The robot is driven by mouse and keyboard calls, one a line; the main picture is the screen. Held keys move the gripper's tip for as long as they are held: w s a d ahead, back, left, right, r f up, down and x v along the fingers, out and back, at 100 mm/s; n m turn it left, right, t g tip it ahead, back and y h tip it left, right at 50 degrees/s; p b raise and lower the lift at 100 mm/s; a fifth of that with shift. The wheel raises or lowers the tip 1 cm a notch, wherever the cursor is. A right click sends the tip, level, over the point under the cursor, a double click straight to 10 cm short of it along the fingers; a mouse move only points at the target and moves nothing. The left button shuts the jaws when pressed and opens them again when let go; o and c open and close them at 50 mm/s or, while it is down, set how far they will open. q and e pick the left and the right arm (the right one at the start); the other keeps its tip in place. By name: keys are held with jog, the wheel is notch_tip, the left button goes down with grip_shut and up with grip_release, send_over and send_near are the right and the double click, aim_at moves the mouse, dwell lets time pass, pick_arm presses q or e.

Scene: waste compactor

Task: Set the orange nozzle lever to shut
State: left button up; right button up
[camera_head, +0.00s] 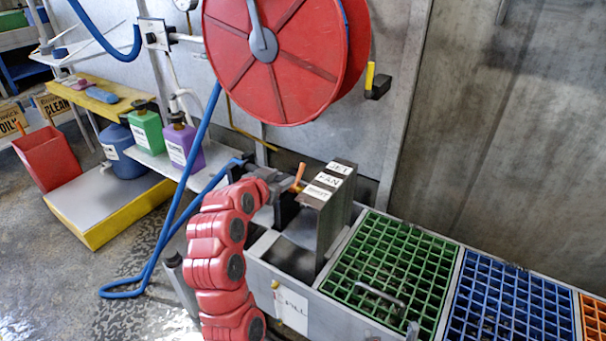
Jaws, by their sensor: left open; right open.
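The orange nozzle lever (299,176) stands up, tilted slightly, just left of the dark block with white labels. The nozzle body beneath it is largely hidden by my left gripper. A blue hose (207,185) runs towards it from the left. My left gripper (287,192), on the red arm, is open beside the lever's base; its fingertips are partly hidden, and I cannot tell whether they touch the lever.
The labelled block (338,212) stands close right of the lever. A red hose reel (285,55) hangs above. Green grate (350,255) and blue grate (500,305) lie to the right. Green bottle (147,132) and purple bottle (184,150) stand on a shelf at left.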

aim_at(302, 165)
pick_arm(q)
jog(key=b+x, duration=0.2)
jog(key=x, duration=1.1)
jog(key=shift+w+a+f, duration=0.1)
jog(key=shift+w+f, duration=0.05)
jog(key=shift+w, duration=0.05)
jog(key=shift+b+x, duration=0.6)
jog(key=shift+x, duration=0.45)
jog(key=shift+w+f, duration=0.15)
jog(key=shift+w, duration=0.3)
grip_shut()
jog(key=shift+w+a, duration=0.1)
jog(key=shift+a, duration=0.1)
